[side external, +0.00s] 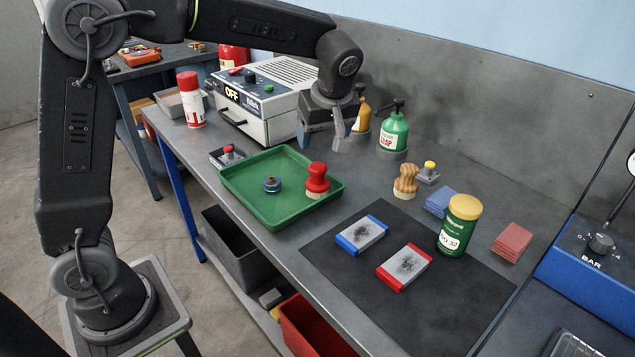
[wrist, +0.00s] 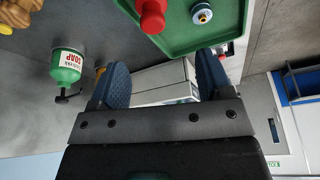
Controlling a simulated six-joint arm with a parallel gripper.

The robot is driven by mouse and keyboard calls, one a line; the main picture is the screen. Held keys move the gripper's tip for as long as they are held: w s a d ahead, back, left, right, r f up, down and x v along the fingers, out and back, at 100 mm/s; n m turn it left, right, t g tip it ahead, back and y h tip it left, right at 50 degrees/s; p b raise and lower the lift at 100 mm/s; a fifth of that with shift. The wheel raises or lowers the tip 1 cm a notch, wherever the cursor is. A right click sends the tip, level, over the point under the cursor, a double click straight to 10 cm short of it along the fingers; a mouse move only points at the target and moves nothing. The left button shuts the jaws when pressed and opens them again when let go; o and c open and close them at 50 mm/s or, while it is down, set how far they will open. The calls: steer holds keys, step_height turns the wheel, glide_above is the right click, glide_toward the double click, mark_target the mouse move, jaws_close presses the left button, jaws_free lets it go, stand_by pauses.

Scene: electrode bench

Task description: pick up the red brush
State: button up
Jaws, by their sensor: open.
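The red brush (side external: 317,178) stands upright in the right part of the green tray (side external: 262,217), its red knob on top and a paler base below. In the wrist view the red brush (wrist: 152,14) shows at the top edge, partly cut off, inside the tray (wrist: 186,42). My gripper (side external: 338,134) hangs above the bench behind the tray, apart from the brush and higher than it. In the wrist view the two blue fingers of my gripper (wrist: 164,75) are spread with nothing between them.
A small blue round part (side external: 272,184) lies in the tray left of the brush. A green soap bottle (side external: 394,132) and an amber bottle stand near my gripper. A wooden-handled brush (side external: 405,181) stands to the right. A white OFF box (side external: 262,103) stands at the back left.

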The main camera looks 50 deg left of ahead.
mark_target(318, 178)
steer(key=w+a+f, duration=0.1)
steer(key=f, duration=0.2)
steer(key=w+a+f+n, duration=0.1)
steer(key=f, duration=0.2)
steer(key=w+a+f+n, duration=0.1)
steer(key=f, duration=0.3)
steer(key=shift+w+a+f+y, duration=0.1)
steer(key=shift+w+a+y, duration=0.05)
steer(key=shift+y, duration=0.25)
steer(key=shift+g, duration=0.3)
steer(key=shift+x, duration=2.6)
steer(key=shift+c, duration=0.4)
steer(key=c, duration=0.6)
